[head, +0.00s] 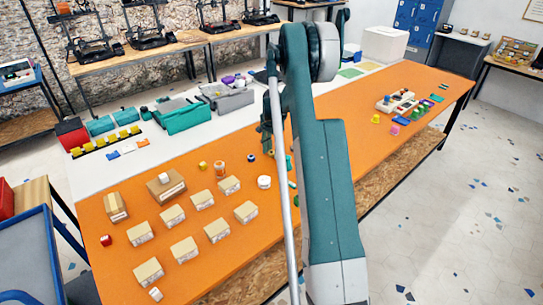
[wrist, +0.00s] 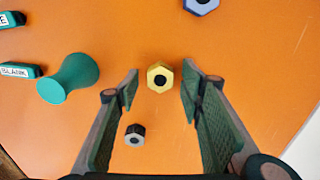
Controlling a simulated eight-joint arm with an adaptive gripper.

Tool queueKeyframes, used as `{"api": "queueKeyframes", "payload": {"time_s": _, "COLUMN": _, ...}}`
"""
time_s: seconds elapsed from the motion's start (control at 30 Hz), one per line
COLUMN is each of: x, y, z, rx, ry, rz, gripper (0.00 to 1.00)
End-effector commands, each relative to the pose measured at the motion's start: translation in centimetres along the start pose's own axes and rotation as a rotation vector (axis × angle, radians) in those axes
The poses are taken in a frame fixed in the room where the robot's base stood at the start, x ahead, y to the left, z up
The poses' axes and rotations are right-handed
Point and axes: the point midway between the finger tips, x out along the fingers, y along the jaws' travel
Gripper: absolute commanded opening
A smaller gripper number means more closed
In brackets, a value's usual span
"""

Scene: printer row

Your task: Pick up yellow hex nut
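The yellow hex nut (wrist: 158,76) lies flat on the orange table top, its dark centre hole facing up in the wrist view. My gripper (wrist: 161,82) is open, with one finger to the left and one to the right of the nut. The nut shows in the gap near the fingertips, with orange table visible on both sides of it. Nothing is held. In the head view my arm covers much of this area, and I cannot surely pick out the nut there.
A dark grey nut (wrist: 134,135) lies close to the left finger. A teal spool-shaped piece (wrist: 68,78) and a label block (wrist: 20,70) stand left. A blue nut (wrist: 201,4) is at the top edge. Several cardboard boxes (head: 184,249) stand on the orange table (head: 250,238).

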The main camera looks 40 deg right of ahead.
Motion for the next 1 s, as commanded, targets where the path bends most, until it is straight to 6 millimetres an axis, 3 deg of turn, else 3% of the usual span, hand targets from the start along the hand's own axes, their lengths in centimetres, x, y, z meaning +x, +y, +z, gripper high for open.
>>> {"api": "queueKeyframes", "payload": {"time_s": 0.4, "x": -0.05, "y": 0.00, "z": 0.00, "rx": 0.000, "ry": 0.000, "rz": 0.000, "gripper": 0.38}}
{"api": "queueKeyframes", "payload": {"time_s": 0.6, "x": -0.06, "y": 0.00, "z": 0.00, "rx": 0.000, "ry": 0.000, "rz": 0.000, "gripper": 0.14}}
{"api": "queueKeyframes", "payload": {"time_s": 1.0, "x": -0.21, "y": 0.00, "z": 0.00, "rx": 0.000, "ry": 0.000, "rz": 0.000, "gripper": 0.13}}
